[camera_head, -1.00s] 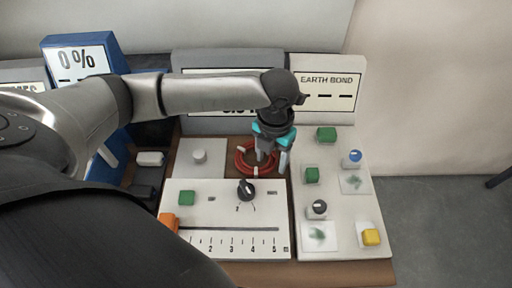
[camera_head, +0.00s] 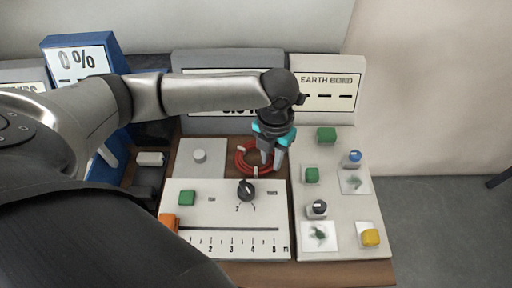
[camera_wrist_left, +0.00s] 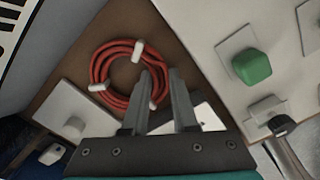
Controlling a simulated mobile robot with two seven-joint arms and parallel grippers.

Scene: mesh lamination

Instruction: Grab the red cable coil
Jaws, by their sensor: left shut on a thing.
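The red cable coil (camera_head: 241,160) lies on the brown bench top between the grey plate and the white panels. It is bound with small white ties and also shows in the left wrist view (camera_wrist_left: 98,68). My left gripper (camera_head: 272,164) points down at the coil's right side. In the left wrist view, its two fingers (camera_wrist_left: 162,85) are close together at the coil's right edge, shut on the coil. The fingers hide part of that edge. The coil still appears to rest on the bench. My right gripper is not in view.
A white panel with a dial (camera_head: 246,190) and scale lies in front. A panel with green buttons (camera_head: 312,175), knobs and a yellow button (camera_head: 370,237) is at the right. The EARTH BOND display (camera_head: 329,91) stands behind. A grey plate with a knob (camera_head: 199,156) is left of the coil.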

